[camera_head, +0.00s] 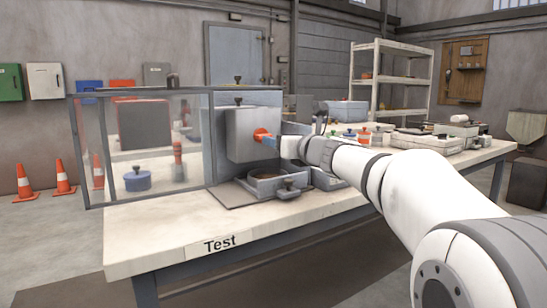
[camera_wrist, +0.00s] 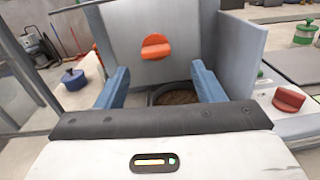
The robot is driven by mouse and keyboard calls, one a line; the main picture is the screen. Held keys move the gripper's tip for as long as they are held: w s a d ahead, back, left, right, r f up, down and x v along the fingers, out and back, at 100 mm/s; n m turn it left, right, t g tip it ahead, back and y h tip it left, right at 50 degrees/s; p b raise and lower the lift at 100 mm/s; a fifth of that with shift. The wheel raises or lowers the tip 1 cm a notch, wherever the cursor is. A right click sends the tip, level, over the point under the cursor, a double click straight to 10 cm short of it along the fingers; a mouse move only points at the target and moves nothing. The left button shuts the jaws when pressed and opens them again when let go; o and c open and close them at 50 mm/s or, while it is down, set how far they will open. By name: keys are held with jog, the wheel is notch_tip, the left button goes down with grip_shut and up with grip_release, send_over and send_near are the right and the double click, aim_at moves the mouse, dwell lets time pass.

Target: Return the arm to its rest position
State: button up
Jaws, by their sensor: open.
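My gripper (camera_wrist: 160,92) is open and empty, its two blue fingers apart in the wrist view. In the head view my gripper (camera_head: 272,142) is at the front of a grey box-shaped machine (camera_head: 240,140) on the table. An orange knob (camera_wrist: 156,46) on the machine's front face appears between and beyond the fingers in the wrist view. I cannot tell whether a finger touches the knob. My white arm (camera_head: 350,165) reaches in from the right over the table.
A glass-walled enclosure (camera_head: 90,150) stands left of the machine, with a blue lidded pot (camera_head: 137,180) inside. Several lidded pots and trays stand at the right. The table's front strip (camera_head: 225,240) is clear.

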jog(key=s+d+r+m+g+h+p, duration=0.4)
jog(key=s+d+m+h+p, duration=0.7)
jog(key=m+p, duration=0.95)
jog(key=s+a+f+m+g+y+p, duration=0.1)
jog(key=s+m+g+p, duration=0.3)
jog(key=s+m+p, duration=0.3)
jog(key=s+a+f+m+g+y+p, duration=0.1)
jog(key=s+m+g+p, duration=0.4)
jog(key=s+m, duration=0.8)
jog(key=s+f+p, duration=0.1)
jog(key=s, duration=0.5)
jog(key=shift+s+y+p, duration=0.35)
jog(key=shift+s+y, duration=0.05)
jog(key=shift+d+f, duration=0.1)
